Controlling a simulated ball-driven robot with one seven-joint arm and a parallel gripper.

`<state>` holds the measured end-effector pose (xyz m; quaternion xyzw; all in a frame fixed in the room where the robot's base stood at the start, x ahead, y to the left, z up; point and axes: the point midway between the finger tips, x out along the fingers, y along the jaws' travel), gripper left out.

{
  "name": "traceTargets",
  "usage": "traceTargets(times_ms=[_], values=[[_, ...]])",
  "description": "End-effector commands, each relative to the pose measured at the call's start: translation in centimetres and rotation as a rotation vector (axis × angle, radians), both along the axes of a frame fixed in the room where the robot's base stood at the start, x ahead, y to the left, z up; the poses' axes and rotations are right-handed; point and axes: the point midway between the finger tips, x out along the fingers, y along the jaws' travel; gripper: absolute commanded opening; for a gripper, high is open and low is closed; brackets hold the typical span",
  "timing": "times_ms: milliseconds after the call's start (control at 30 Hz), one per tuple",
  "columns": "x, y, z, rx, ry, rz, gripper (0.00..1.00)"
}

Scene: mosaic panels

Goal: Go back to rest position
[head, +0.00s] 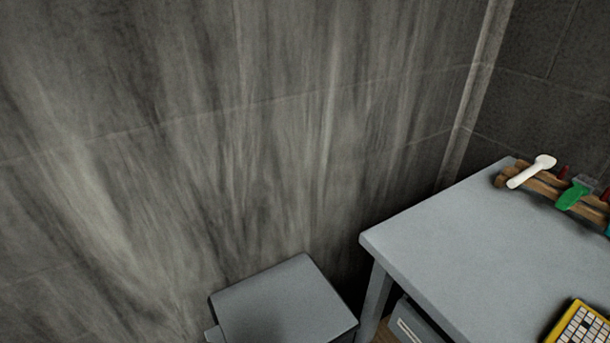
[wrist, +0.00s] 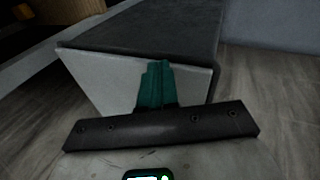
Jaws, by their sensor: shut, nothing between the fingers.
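My gripper (wrist: 156,66) shows in the wrist view as two teal fingers pressed together in front of a dark bar. They are shut with nothing between them. Behind the fingertips is a grey box-like body with a pale front face (wrist: 95,78) and a darker surface (wrist: 170,28). I cannot tell whether the fingers touch it or how far away it is. My gripper and arm do not show in the head view.
In the head view, a grey table (head: 450,235) stands at the right, with a wooden tool rack (head: 545,187) and a yellow-framed tile panel (head: 580,328) on it. A grey box (head: 285,300) stands left of it. A stained grey wall (head: 230,130) is behind.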

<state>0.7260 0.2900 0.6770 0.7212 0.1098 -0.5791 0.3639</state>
Motion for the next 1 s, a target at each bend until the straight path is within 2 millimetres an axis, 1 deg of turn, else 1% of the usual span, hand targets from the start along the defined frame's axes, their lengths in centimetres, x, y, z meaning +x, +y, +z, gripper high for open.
traceTargets(times_ms=[33,67,100,167,200,267,300,367,400,467,500,600,700,833,1000], values=[[-0.4,-3.1,-0.2,0.030,0.036,-0.052,0.00],[-0.7,-4.8,-0.4,0.048,0.055,-0.078,0.00],[-1.2,-7.1,-0.5,0.075,0.078,-0.117,0.00],[-2.0,-10.7,-0.6,0.117,0.109,-0.179,0.00],[-2.8,-13.2,-0.5,0.145,0.125,-0.224,0.00],[-4.2,-16.9,-0.2,0.188,0.145,-0.291,0.00],[-5.3,-19.3,0.1,0.217,0.155,-0.334,0.00],[-7.1,-22.8,0.8,0.254,0.162,-0.400,0.00],[-8.5,-25.1,1.4,0.278,0.164,-0.445,0.00],[-10.7,-28.1,2.4,0.310,0.160,-0.504,0.00],[-12.1,-29.9,3.1,0.327,0.156,-0.543,0.00],[-15.5,-33.3,4.9,0.359,0.141,-0.619,0.00],[-17.9,-35.5,6.4,0.376,0.124,-0.669,0.00],[-19.4,-36.7,7.4,0.386,0.112,-0.697,0.00],[-19.6,-36.8,7.4,0.386,0.111,-0.700,0.00]])
